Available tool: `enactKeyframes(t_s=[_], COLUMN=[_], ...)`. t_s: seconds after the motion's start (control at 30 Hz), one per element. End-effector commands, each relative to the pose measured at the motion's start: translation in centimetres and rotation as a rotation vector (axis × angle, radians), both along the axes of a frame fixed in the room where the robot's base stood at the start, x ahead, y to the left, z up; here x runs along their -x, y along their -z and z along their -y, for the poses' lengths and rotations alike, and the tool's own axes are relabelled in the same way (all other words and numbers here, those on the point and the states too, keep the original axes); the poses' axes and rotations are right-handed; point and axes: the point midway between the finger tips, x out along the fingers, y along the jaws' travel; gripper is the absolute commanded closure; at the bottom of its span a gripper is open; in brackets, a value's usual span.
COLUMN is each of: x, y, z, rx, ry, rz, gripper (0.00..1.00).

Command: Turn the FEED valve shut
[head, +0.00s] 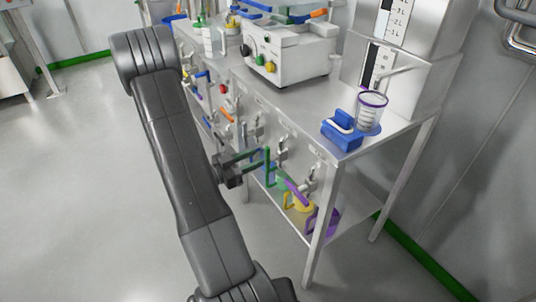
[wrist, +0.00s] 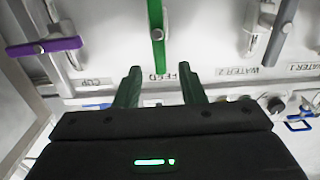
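The FEED valve has a green lever (wrist: 157,25) that stands upright in the wrist view, with a round pivot bolt. Its lower end lies above the FEED label, which is partly covered. In the head view the green lever (head: 267,167) is on the bench's front panel. My gripper (wrist: 161,76) is open and empty. Its two green fingers point at the panel, one on each side of the lever's lower end in the picture. Whether they touch the lever I cannot tell. In the head view my gripper (head: 257,159) is close to the lever.
The purple CUP lever (wrist: 45,46) lies crosswise to the left. A grey lever (wrist: 283,32) is to the right, near the WATER labels. On the bench stand a blue holder (head: 341,133), a purple-rimmed cup (head: 371,108) and a white machine (head: 290,65). Floor left is clear.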

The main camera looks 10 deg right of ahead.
Motion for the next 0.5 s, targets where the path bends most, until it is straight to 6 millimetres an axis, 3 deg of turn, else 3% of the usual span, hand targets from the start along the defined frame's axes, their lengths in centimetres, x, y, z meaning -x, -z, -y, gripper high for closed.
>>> enactKeyframes(t_s=[0.2, 0.5], x=[-1.2, -2.0], y=[0.1, 0.0], z=[3.5, 5.4], rx=[-0.001, 0.0], ry=[0.004, 0.0], rz=[0.002, 0.0], gripper=[0.64, 0.64])
